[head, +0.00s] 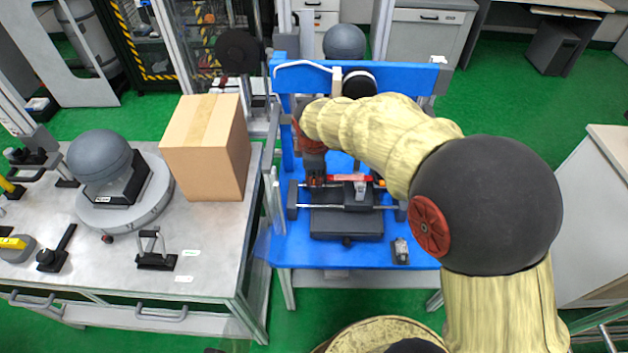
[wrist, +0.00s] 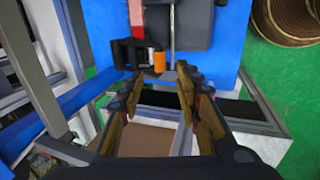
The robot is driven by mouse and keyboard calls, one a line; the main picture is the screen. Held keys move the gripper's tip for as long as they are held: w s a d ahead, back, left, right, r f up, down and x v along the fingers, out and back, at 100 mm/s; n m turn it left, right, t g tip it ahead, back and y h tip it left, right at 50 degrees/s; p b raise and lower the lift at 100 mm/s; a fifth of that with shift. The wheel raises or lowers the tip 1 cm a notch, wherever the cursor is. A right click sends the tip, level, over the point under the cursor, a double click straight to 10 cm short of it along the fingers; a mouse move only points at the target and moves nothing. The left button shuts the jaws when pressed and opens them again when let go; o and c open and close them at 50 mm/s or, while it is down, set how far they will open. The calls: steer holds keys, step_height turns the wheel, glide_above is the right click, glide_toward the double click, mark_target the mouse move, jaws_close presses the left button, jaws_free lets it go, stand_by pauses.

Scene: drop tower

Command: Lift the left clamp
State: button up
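My gripper (wrist: 161,76) is open, its two brown-padded fingers spread apart with nothing between them. In the head view, my gripper (head: 313,160) points down over the left part of the black fixture (head: 346,222) on the blue tower base. A small black clamp with an orange part (wrist: 158,62) lies just beyond the fingertips in the wrist view; it seems to be the left clamp, apart from the fingers. In the head view the left clamp is mostly hidden by my gripper. A red bar (head: 350,178) crosses the fixture, with an orange piece (head: 379,182) at its right.
The blue tower frame (head: 282,110) rises around my arm. At left, a grey table (head: 215,255) holds a cardboard box (head: 206,147) and a grey ball (head: 99,157) on a round stand. A small grey part (head: 401,250) sits on the blue base's front right.

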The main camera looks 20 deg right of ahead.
steer(key=b+x, duration=0.2)
steer(key=x, duration=0.3)
steer(key=shift+w+f, duration=0.1)
steer(key=shift+f, duration=0.3)
steer(key=c, duration=0.4)
jaws_close()
